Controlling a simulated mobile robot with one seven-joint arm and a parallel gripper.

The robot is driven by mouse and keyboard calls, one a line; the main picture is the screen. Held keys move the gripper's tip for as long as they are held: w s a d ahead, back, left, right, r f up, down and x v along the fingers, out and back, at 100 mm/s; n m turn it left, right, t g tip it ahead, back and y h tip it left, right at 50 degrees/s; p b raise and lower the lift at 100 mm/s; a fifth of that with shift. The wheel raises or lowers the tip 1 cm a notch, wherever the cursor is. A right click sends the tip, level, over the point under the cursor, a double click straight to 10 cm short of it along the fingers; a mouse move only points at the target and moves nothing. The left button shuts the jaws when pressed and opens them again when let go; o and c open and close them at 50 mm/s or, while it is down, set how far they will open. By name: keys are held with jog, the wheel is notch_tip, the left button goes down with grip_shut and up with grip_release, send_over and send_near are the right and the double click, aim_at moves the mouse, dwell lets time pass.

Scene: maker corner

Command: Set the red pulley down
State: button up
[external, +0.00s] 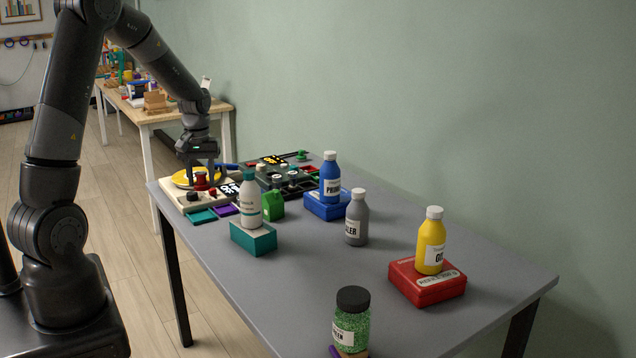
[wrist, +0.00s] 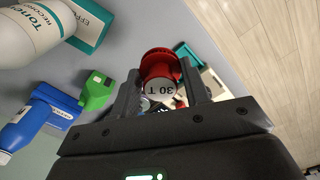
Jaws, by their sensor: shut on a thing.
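The red pulley (wrist: 158,62), with a "30 T" label on its end face, is between the fingers of my gripper (wrist: 162,95) in the wrist view. My gripper is shut on it. In the external view, the red pulley (external: 201,181) shows under my gripper (external: 202,178), over the cream tray area at the far left end of the grey table. I cannot tell whether the pulley touches what is below it.
A yellow disc (external: 182,178), teal tile (external: 202,216) and green block (external: 273,206) lie close by. A white bottle (external: 250,200) stands on a teal box (external: 253,238). A blue bottle (external: 330,175) and grey bottle (external: 356,218) stand rightward. The grey table's (external: 300,290) front middle is clear.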

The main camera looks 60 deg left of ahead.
aim_at(207, 231)
notch_tip(207, 231, down, 13)
jog(key=shift+r, duration=0.1)
dwell(0.4)
jog(key=o, duration=1)
jog(key=shift+c, duration=0.2)
